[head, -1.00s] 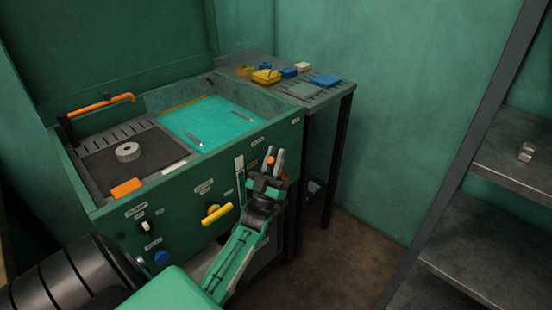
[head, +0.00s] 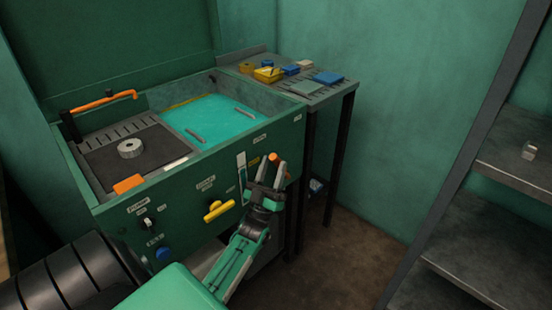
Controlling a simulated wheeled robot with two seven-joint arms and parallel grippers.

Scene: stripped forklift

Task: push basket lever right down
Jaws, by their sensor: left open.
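The green machine (head: 190,190) stands at the centre left with a bath of turquoise liquid (head: 215,118) on top. A lever with an orange end (head: 273,158) sticks out at the right part of its front panel. My left gripper (head: 271,172) is open, its two fingers on either side of the orange end. Whether they touch it I cannot tell. The gripper hides the lower part of the lever. My right gripper is not in view.
A yellow knob (head: 219,210) and a blue knob (head: 163,254) are on the front panel. A slatted side table (head: 290,88) holds small items. Metal shelves (head: 505,160) are at right; floor between is clear.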

